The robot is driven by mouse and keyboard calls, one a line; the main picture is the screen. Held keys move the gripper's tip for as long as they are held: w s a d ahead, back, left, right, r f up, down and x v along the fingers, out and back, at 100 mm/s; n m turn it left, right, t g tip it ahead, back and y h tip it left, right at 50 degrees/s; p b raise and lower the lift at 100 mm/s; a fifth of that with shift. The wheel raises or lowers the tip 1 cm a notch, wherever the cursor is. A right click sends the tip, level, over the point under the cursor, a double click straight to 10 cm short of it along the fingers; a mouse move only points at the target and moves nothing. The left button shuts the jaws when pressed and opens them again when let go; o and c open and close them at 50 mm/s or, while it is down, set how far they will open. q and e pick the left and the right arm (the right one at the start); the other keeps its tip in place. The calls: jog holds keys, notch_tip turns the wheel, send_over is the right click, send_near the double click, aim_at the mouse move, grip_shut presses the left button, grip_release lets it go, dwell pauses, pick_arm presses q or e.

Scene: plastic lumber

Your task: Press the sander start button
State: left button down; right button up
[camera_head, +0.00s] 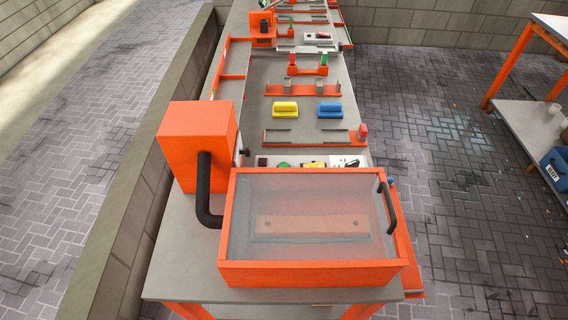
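An orange box with a clear lid (310,272) stands at the near end of the long bench. A dark curved handle (388,208) is on the lid's right side, and the lid looks closed. A board with two dark holes (312,225) lies inside. A black hose (204,190) joins the box to an orange cabinet (195,135) at its left. Just behind the box, a small green round part (283,165) sits on a pale strip; its lower part may be hidden by the box. I cannot tell whether it is the start button. Neither gripper is in view.
A yellow block (285,109) and a blue block (329,109) lie on the grey bench farther back. A red and a green part (323,60) stand on an orange fixture beyond. A low wall runs along the left. Open paved floor (450,190) lies to the right.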

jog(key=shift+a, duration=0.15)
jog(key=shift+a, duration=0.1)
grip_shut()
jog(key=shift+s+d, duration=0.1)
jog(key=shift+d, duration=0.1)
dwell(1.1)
